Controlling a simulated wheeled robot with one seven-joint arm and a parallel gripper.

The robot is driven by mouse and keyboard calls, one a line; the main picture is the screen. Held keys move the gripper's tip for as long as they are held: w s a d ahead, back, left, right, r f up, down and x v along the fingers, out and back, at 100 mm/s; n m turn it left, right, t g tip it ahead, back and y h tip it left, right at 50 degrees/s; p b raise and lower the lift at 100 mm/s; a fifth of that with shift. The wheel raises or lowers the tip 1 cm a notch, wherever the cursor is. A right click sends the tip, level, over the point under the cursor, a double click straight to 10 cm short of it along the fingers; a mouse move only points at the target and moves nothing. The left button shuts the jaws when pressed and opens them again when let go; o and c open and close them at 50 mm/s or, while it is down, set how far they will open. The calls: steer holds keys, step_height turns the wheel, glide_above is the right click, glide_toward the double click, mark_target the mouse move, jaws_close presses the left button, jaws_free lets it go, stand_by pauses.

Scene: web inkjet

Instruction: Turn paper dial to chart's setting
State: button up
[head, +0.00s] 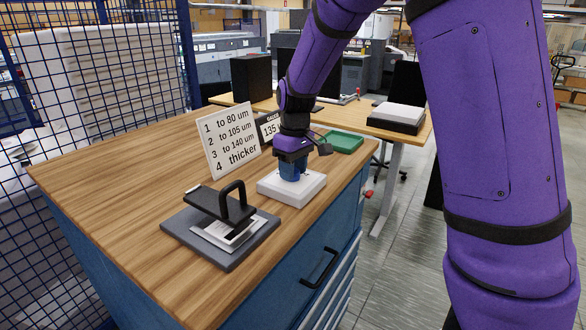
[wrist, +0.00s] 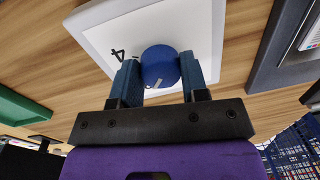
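The blue dial (wrist: 160,66) stands on a white base plate (head: 308,190), and a "4" (wrist: 118,55) is printed beside it. A pale pointer mark shows on the dial, but the number it faces is hidden. My gripper (head: 293,168) points down over the plate, and in the wrist view its fingers (wrist: 160,72) sit against both sides of the dial. The white chart (head: 230,140) reads 1 to 80 um, 2 to 105 um, 3 to 140 um, 4 thicker. A dark gauge display (head: 268,128) behind it shows "135 u", partly hidden by my arm.
A dark tray (head: 250,256) with a black-handled block (head: 219,204) and printed sheets lies front left of the dial plate. A green tray (head: 342,142) is behind right. The wooden top's left side is clear. A blue mesh fence (head: 95,75) borders the left.

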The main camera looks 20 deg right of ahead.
steer(key=shift+c, duration=1.4)
steer(key=shift+m, duration=0.3)
steer(key=m, duration=0.3)
steer(key=shift+m+t, duration=0.3)
steer(key=shift+m, duration=1.7)
steer(key=o, duration=0.9)
steer(key=shift+o, duration=0.2)
steer(key=shift+r, duration=0.1)
